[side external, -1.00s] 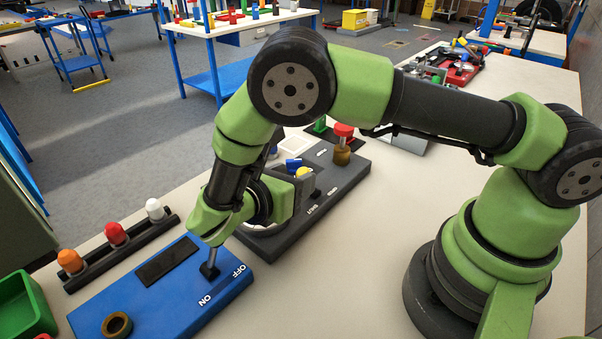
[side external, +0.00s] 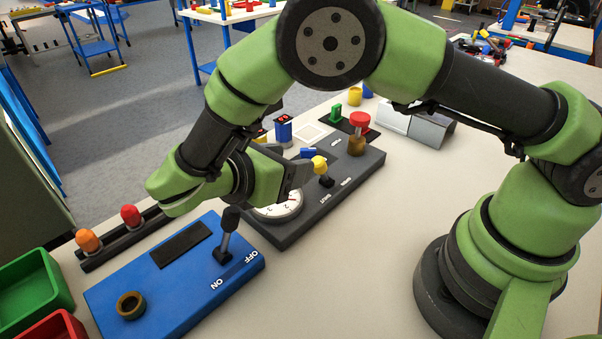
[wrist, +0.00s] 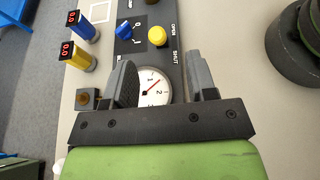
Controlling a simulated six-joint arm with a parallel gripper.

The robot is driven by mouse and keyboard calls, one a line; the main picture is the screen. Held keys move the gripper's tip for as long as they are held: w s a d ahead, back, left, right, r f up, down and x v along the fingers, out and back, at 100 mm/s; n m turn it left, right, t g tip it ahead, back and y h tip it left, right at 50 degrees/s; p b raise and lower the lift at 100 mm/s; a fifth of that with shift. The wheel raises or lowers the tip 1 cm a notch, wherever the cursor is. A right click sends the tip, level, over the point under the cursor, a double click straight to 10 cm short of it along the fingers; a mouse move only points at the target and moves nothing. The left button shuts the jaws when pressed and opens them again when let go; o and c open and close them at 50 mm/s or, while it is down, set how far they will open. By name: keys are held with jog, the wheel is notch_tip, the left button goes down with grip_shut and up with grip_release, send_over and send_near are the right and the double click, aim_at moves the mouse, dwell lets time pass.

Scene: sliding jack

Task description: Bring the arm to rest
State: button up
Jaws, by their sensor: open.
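My gripper (wrist: 163,82) is open and empty, its two grey jaws apart in the wrist view. In the side external view it points to the right, above the dark panel (side external: 290,232). The white dial (wrist: 155,88) shows between the jaws in the wrist view, with a red needle. The yellow knob (wrist: 157,36) and the blue switch (wrist: 124,30) lie beyond the jaws on the panel. My arm is bent over the blue box (side external: 185,290), whose black lever (side external: 227,237) stands near the OFF and ON marks.
An orange lamp (side external: 88,241) and a red lamp (side external: 131,215) stand on a black rail. A green bin (side external: 36,290) and a red bin (side external: 55,330) are at lower left. A red knob (side external: 360,122) rises from the panel's far end.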

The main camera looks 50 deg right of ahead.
jog(key=s+d+r+m+g+y, duration=0.1)
jog(key=s+d+r+m+y, duration=0.1)
jog(key=d+r+m+y, duration=0.3)
jog(key=s+d+r+m+g+y, duration=0.1)
jog(key=s+r+m+y, duration=0.25)
jog(key=r, duration=0.25)
jog(key=s+d+r+m+t+y, duration=0.1)
jog(key=s+r+m+t+y, duration=0.6)
jog(key=m, duration=0.7)
jog(key=s+t, duration=0.1)
jog(key=s, duration=0.1)
jog(key=shift+s+t, duration=0.35)
jog(key=shift+t, duration=0.05)
jog(key=shift+d+r, duration=0.1)
